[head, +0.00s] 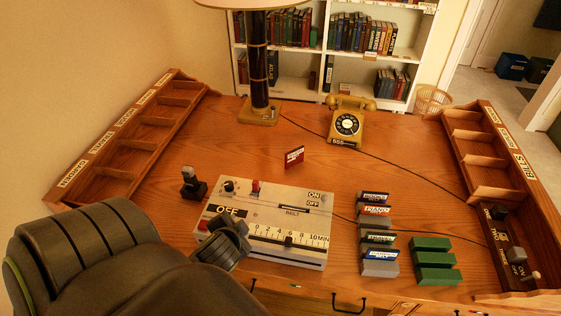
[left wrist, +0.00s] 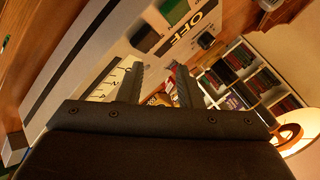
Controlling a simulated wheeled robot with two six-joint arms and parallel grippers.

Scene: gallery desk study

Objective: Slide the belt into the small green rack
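The small green rack (head: 435,262) lies on the desk at the right front, its green bars showing no card in them. Left of it is a grey rack (head: 378,268) with several small labelled cards standing in it. The front one is a blue card (head: 380,254), whose lettering is too small to read surely. On the pale control box (head: 262,222) the word BELT shows near a dark slot (head: 293,208). My left gripper (head: 232,232) is over the box's front left part. In the left wrist view its fingers (left wrist: 158,84) are apart with nothing held. My right gripper is not in view.
A red card (head: 294,157) stands alone behind the box. A black joystick (head: 192,184) stands left of it. A yellow telephone (head: 347,120) and lamp (head: 260,65) stand at the back. Wooden compartment trays (head: 130,140) line both sides. The desk between box and telephone is mostly clear.

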